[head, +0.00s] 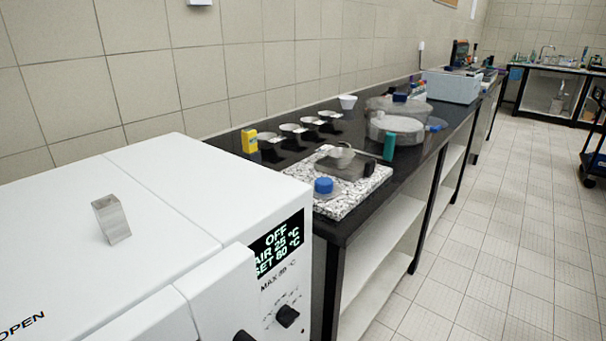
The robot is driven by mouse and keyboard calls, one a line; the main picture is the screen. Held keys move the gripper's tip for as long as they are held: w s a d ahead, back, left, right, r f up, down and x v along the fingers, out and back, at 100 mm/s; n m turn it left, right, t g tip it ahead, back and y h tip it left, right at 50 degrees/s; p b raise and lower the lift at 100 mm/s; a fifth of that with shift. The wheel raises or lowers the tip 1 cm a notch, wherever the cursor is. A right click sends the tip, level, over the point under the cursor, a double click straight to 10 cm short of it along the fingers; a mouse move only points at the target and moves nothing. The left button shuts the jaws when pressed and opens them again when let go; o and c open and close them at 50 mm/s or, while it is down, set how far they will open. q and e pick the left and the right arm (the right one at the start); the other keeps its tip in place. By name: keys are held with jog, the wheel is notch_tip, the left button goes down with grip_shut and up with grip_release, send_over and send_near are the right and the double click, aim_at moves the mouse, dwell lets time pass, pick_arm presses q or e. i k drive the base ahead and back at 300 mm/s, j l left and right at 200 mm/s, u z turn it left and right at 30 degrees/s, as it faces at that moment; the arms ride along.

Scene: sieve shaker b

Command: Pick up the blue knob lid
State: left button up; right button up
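A blue knob (323,185) stands on a small, flat, greyish disc, which looks like its lid, at the front of a speckled granite slab (345,208). The slab lies on the near end of a black bench. Where the disc ends is hard to make out at this size. Neither of my grippers shows in the head view.
A white oven (160,190) with a metal piece (111,220) on top fills the near left. Beside the blue knob are a dark block (369,169), a green cylinder (389,146) and a yellow box (249,141). Clear round containers (397,128) stand behind.

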aim_at(324, 187)
jog(key=i+l+u, duration=0.25)
jog(key=l+u, duration=0.2)
jog(key=l, duration=0.25)
jog(key=i+l+u, duration=0.15)
jog(key=l+u, duration=0.3)
jog(key=l, duration=0.25)
jog(key=l+u, duration=0.45)
jog(key=l, duration=0.3)
